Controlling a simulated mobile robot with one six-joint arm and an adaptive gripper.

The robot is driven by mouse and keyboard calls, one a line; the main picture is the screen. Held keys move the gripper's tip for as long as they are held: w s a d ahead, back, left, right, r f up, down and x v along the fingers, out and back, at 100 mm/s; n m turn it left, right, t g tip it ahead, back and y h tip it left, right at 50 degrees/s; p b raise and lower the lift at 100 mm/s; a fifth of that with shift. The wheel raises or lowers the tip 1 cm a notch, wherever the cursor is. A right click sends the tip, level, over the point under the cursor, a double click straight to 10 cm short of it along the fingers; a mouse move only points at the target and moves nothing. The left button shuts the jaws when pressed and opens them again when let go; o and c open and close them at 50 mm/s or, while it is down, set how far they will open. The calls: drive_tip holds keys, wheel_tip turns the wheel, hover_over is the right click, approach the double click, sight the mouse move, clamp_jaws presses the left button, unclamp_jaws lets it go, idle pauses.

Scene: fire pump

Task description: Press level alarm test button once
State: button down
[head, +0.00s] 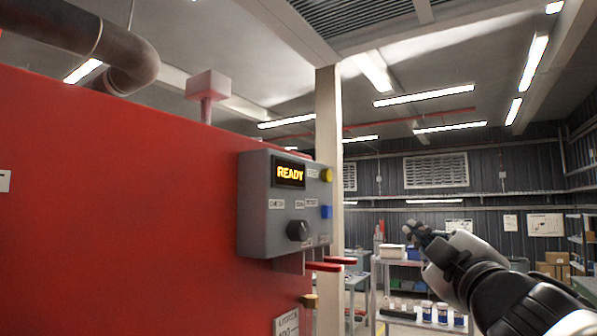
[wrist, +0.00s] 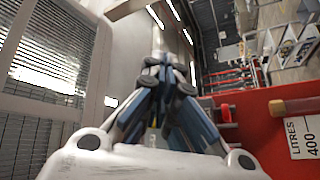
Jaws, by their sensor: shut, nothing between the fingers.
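A grey control box (head: 258,222) is mounted on the side of the red tank (head: 120,215) in the head view. Its display (head: 290,173) reads READY in yellow. A round yellow button (head: 326,175) and a blue button (head: 326,212) sit at its right edge, and a black knob (head: 298,230) is low on its face. The small labels are too blurred to tell which is the level alarm test button. My gripper (head: 412,230) is shut and empty, to the right of the box and apart from it. In the wrist view my gripper (wrist: 160,62) shows closed fingers; the box is not identifiable there.
Red handles (head: 325,266) stick out below the box. A "LITRES 400" plate (wrist: 303,137) is on the red tank in the wrist view. A pale post (head: 328,120) stands behind the box. Shelves with cans (head: 427,311) are farther back. Open air lies between gripper and box.

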sight(326, 176)
wheel_tip(326, 176, up, 10)
drive_tip(key=a+n+t+y+p, duration=0.1)
drive_tip(key=a+n+y+p, duration=0.2)
drive_tip(key=n+y, duration=0.3)
drive_tip(key=shift+w+r+n+p, duration=0.15)
drive_tip(key=shift+w+n+p, duration=0.2)
drive_tip(key=shift+w+n, duration=0.1)
drive_tip(key=w+a+b, duration=0.2)
drive_tip(key=w+a, duration=0.3)
drive_tip(key=a, duration=0.2)
drive_tip(key=shift+a, duration=0.15)
idle(0.7)
drive_tip(key=shift+w+a, duration=0.2)
drive_tip(key=shift+a, duration=0.15)
